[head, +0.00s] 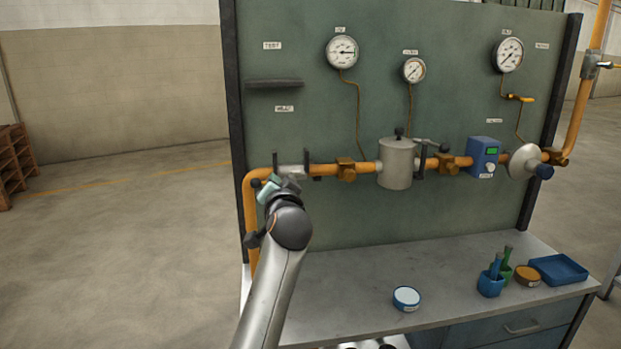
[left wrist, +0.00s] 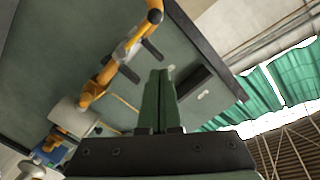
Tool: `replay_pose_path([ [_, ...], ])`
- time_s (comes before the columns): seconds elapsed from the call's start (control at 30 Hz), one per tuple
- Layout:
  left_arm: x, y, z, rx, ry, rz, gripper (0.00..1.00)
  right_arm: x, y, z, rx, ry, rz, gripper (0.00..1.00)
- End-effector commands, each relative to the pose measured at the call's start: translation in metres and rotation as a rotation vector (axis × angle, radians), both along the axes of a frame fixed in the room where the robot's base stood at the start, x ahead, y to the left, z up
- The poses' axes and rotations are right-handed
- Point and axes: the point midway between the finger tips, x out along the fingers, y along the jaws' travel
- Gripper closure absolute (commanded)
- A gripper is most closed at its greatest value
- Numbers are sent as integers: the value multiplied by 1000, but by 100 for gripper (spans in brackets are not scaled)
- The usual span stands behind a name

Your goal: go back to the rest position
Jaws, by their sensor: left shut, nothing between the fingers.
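My left arm comes up from the bottom in the head view. Its gripper (head: 280,184) is in front of the left end of the orange pipe (head: 325,170), near a grey valve piece (head: 291,170) with dark handles. The left wrist view shows the two green fingers (left wrist: 160,98) side by side, shut with nothing between them. The valve piece (left wrist: 126,50) shows beyond them to the left; I cannot tell from the pictures whether the gripper touches it. My right gripper is not in view.
A green panel (head: 300,120) with several gauges stands behind the pipe. Open floor (head: 120,260) lies to the left.

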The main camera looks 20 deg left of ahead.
Motion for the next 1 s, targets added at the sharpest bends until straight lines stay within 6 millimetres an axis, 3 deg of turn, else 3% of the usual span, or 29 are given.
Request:
replay_pose_path([
  [0.17,0,0,-4,-1,4,-5,100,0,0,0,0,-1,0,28],
  [0.27,1,-6,-27,-7,26,-33,100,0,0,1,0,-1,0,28],
  [0.37,-3,-18,-76,-26,71,-97,100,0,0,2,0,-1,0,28],
  [0.53,-30,-51,-186,-109,169,-244,100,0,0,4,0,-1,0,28],
  [0.7,-86,-86,-288,-243,264,-374,100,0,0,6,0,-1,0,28],
  [0.77,-111,-98,-319,-299,297,-411,100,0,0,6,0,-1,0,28],
  [0.9,-181,-126,-383,-451,372,-479,100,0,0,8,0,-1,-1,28],
  [1.0,-235,-145,-417,-569,420,-508,100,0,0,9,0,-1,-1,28],
])
